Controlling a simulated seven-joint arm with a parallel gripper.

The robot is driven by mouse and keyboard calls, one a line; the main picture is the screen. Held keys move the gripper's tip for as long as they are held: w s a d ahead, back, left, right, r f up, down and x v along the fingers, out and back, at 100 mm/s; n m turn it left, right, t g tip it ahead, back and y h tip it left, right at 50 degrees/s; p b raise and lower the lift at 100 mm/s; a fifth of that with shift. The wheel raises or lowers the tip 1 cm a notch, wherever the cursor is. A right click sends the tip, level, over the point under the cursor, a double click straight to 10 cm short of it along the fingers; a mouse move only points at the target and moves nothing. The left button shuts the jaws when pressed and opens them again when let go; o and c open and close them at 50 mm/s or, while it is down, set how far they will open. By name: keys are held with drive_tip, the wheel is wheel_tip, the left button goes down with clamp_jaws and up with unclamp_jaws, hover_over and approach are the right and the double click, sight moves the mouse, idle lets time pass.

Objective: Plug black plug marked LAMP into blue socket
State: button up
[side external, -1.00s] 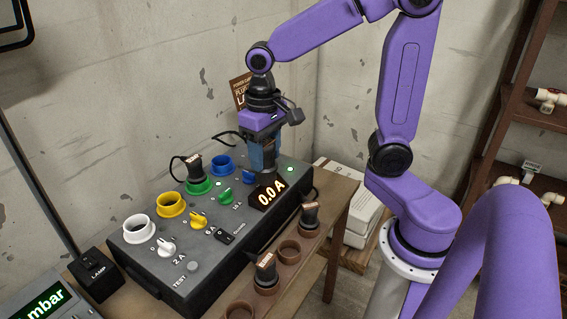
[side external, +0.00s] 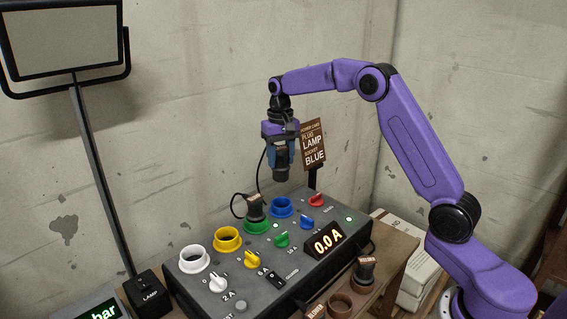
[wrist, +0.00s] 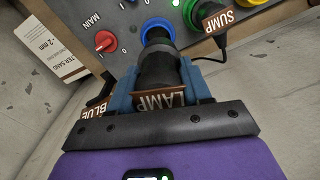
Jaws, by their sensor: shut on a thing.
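My gripper (side external: 281,155) is shut on the black plug marked LAMP (side external: 281,174); its blue fingers also show in the wrist view (wrist: 160,88). The plug points down and appears roughly upright, with a cord behind it. The blue socket (side external: 281,206) is an open ring at the back of the grey box. The plug is above it, with a visible gap in the side view. In the wrist view, the plug's end (wrist: 157,45) overlaps the near part of the blue socket (wrist: 157,25) and hides part of its opening.
A plug marked SUMP (wrist: 214,27) sits in the green socket (side external: 257,227), beside the blue one, with its cord looping up. Yellow (side external: 227,239) and white (side external: 194,259) sockets are empty. A sign (side external: 313,145) reads plug LAMP, socket BLUE. The display (side external: 328,242) reads 0.0 A.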

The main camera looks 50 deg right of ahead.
sight(281, 169)
drive_tip(key=f, duration=0.3)
drive_tip(key=w+d+f, duration=0.1)
drive_tip(key=shift+d+f, duration=0.1)
drive_tip(key=shift+f, duration=2.15)
drive_tip(key=shift+f, duration=2.05)
idle(1.2)
drive_tip(key=o, duration=1.6)
drive_tip(key=shift+o, duration=0.2)
drive_tip(key=shift+r, duration=0.15)
drive_tip(key=shift+r, duration=3.7)
